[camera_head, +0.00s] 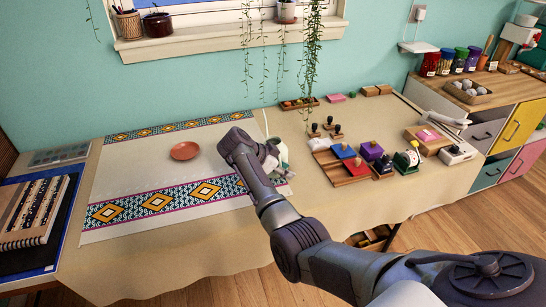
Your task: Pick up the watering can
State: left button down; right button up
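A pale white-green object (283,154), which looks like the watering can, stands on the cloth-covered table right of the patterned runner. My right arm and wrist cover much of it, so its full shape is hidden. My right gripper (272,160) is at this object, overlapping its left side in the picture. Its fingers are too hidden and small to tell whether they are open or shut, or whether they touch it. My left gripper is not in view.
A terracotta saucer (185,151) lies on the patterned runner (130,172). A wooden tray (340,172) with colored blocks and stamps is to the right. Fabric-covered boards (35,210) lie at the left. Trailing plants hang from the windowsill (225,35) behind.

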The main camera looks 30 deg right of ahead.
grip_shut()
jog(key=shift+r, duration=0.2)
dwell(0.4)
